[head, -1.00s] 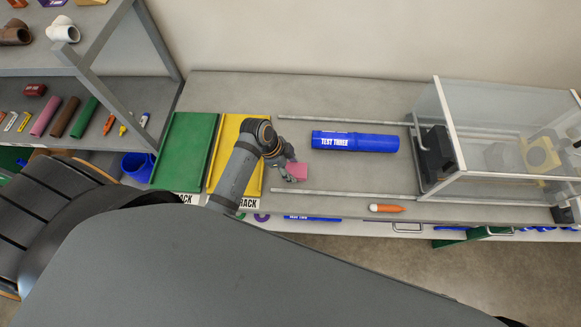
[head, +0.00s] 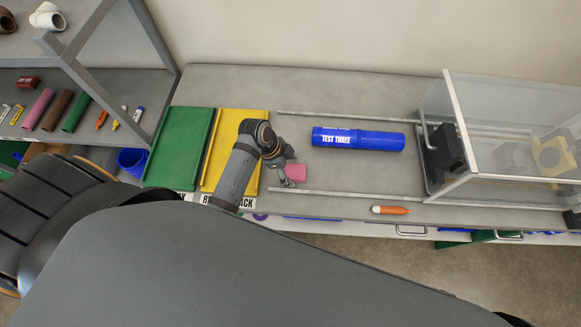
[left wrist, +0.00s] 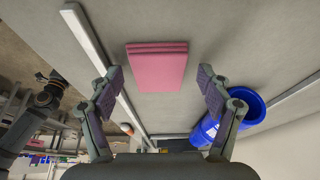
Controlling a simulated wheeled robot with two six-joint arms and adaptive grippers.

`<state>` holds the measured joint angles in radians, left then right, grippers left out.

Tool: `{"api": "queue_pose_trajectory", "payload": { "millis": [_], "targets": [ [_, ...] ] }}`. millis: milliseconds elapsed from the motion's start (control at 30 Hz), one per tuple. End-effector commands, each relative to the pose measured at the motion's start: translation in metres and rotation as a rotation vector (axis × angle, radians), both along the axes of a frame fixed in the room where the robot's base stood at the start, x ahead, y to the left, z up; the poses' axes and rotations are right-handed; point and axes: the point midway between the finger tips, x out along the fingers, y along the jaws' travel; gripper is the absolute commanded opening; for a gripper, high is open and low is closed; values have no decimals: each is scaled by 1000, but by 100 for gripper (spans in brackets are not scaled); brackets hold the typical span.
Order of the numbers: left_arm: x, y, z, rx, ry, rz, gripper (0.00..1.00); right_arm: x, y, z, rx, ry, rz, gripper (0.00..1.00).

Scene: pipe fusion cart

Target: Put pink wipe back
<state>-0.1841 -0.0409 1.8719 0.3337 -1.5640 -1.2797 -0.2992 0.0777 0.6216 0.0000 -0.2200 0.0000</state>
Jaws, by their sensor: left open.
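The pink wipe (head: 297,172), a folded flat block, lies on the grey bench top between the two metal rails, just right of the yellow tray. In the left wrist view the wipe (left wrist: 157,65) lies flat beyond the fingertips, with clear space around it.
A green tray (head: 180,148) and a yellow tray (head: 222,172) lie left. A blue tube (head: 358,139) marked TEST THREE lies behind the wipe. A clear-walled box (head: 500,125) stands right. Bench between rails is mostly free.

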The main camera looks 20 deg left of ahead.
Motion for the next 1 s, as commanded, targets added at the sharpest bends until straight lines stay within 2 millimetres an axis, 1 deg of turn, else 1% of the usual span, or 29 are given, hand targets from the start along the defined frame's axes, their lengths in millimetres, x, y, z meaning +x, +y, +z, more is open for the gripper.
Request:
{"api": "queue_pose_trajectory", "payload": {
  "millis": [67, 167, 267, 400, 500, 600, 767, 1000],
  "targets": [
    [0, 0, 3, 0, -1, 0, 78, 5, 0, 1, 0, -7, 1, 84],
    [0, 5, 12, 3, -4, 0, 78, 5, 0, -1, -1, -7, 0, 84],
    [-3, 13, 32, 5, -6, -2, 78, 4, -1, -5, -1, -6, 0, 84],
    [-7, 27, 65, 6, -6, -2, 78, 2, -2, -9, -3, -2, 1, 84],
    [-10, 34, 86, 6, -4, -3, 78, 0, -3, -11, -4, 1, 2, 84],
    [-12, 40, 102, 5, -4, -1, 78, -2, -3, -11, -4, 3, 1, 84],
    [-14, 44, 114, 1, -1, -1, 78, -3, -3, -12, -4, 4, 1, 84],
    [-14, 44, 115, 0, 0, 0, 78, -3, -3, -12, -4, 4, 1, 84]
  ]
}}
